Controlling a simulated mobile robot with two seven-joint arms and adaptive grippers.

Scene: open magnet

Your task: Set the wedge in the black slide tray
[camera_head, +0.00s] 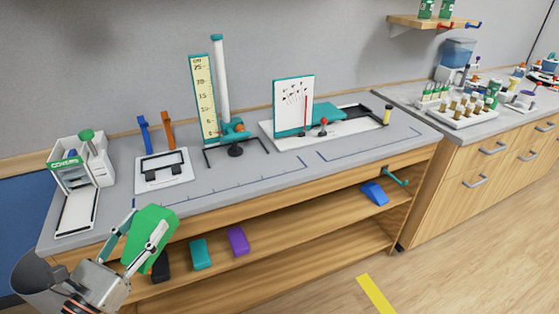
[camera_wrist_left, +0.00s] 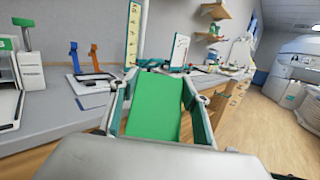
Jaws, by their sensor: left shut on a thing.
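My left gripper (camera_head: 148,240) is shut on a green wedge (camera_head: 150,236), held in the air in front of the bench's left front edge. In the left wrist view the green wedge (camera_wrist_left: 155,105) sits between the two fingers and fills the space between them. A black-rimmed white tray (camera_head: 77,212) lies on the bench at the far left, behind the gripper. A white plate with a black frame (camera_head: 165,168) lies to its right. I cannot tell for sure which is the black slide tray. My right gripper is not in view.
A white box (camera_head: 78,165) stands at the bench's left end. Blue and orange posts (camera_head: 167,132) and a tall ruler stand (camera_head: 203,98) are at the back. Teal (camera_head: 200,253), purple (camera_head: 238,241) and blue blocks (camera_head: 375,193) are on the shelves. The bench front is mostly clear.

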